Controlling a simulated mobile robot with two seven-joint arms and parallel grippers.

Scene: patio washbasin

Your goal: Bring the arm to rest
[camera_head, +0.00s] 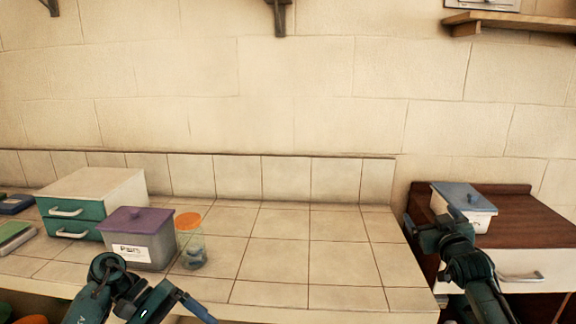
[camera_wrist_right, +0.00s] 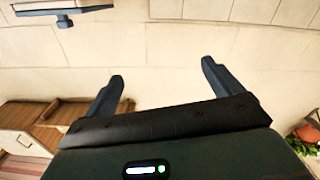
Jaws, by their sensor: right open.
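My right gripper (camera_head: 424,229) is raised in front of the gap between the tiled counter and the brown cabinet. In the right wrist view its two fingers (camera_wrist_right: 160,88) are spread apart with nothing between them, facing the block wall. My left arm comes in at the bottom left of the head view, in front of the counter's front edge. My left gripper (camera_head: 190,308) is partly cut off by the lower edge, and its jaws cannot be made out.
The tiled counter (camera_head: 285,250) is bare at its middle and right. On its left stand a drawer box (camera_head: 95,185), a purple-lidded container (camera_head: 140,240) and an orange-lidded jar (camera_head: 189,240). A blue-lidded container (camera_head: 462,208) stands on the brown cabinet (camera_head: 525,212). A shelf (camera_head: 520,22) hangs above.

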